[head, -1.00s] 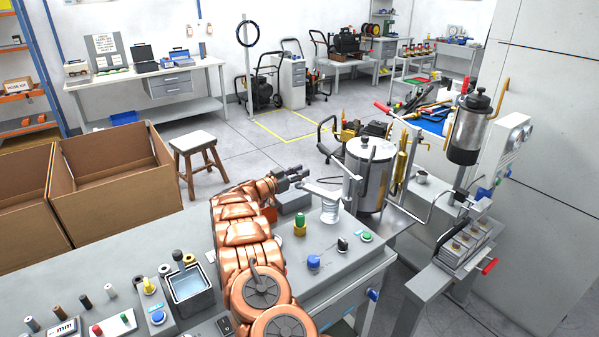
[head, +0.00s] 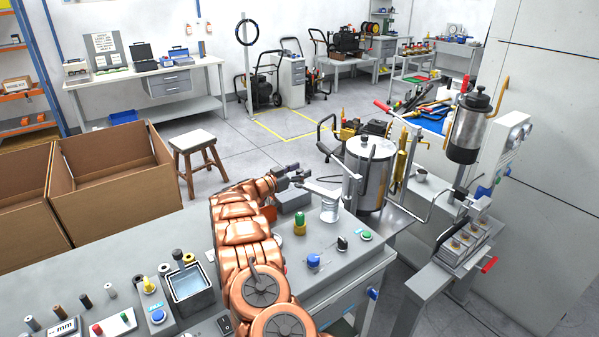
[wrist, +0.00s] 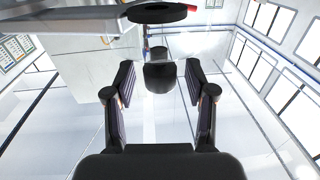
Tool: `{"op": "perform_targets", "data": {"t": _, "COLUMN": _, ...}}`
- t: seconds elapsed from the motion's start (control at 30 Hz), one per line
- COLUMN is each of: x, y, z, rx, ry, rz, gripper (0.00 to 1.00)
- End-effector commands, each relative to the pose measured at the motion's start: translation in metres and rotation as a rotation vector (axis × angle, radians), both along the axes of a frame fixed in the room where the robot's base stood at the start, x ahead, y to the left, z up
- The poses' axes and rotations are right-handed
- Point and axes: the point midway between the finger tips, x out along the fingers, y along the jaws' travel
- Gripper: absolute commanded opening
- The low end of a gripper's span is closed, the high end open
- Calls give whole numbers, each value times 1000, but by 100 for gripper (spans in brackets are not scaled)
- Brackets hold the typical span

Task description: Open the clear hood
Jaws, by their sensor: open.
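My gripper (head: 294,174) is at the end of the copper-coloured arm, above the far part of the grey bench, its fingers pointing right. In the wrist view my gripper (wrist: 160,82) has its two fingers spread apart. A dark rounded block (wrist: 160,77) on a thin post shows between the fingers; I cannot tell whether it touches them. I cannot make out the clear hood with certainty. A pale, ribbed cylinder (head: 329,210) with a flat light arm (head: 322,189) over it stands just right of my gripper.
A steel canister (head: 370,175) stands behind the cylinder. A green-topped knob (head: 300,223) and a blue knob (head: 313,261) are on the bench (head: 285,310). A wooden stool (head: 193,141) and cardboard boxes (head: 115,170) are to the left. A dark disc (wrist: 157,13) shows at the top of the wrist view.

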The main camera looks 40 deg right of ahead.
Motion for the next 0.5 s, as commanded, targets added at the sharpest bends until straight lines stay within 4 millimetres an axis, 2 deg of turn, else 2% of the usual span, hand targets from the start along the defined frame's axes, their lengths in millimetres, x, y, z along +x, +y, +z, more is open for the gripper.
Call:
{"op": "perform_targets", "data": {"t": 0.17, "x": 0, "y": 7, "z": 0, "rx": 0, "ry": -1, "rz": 1, "gripper": 55}}
{"op": "perform_targets", "data": {"t": 0.27, "x": 0, "y": 19, "z": 1, "rx": 1, "ry": 0, "rz": 2, "gripper": 55}}
{"op": "perform_targets", "data": {"t": 0.5, "x": -1, "y": 66, "z": 0, "rx": 0, "ry": 1, "rz": 4, "gripper": 55}}
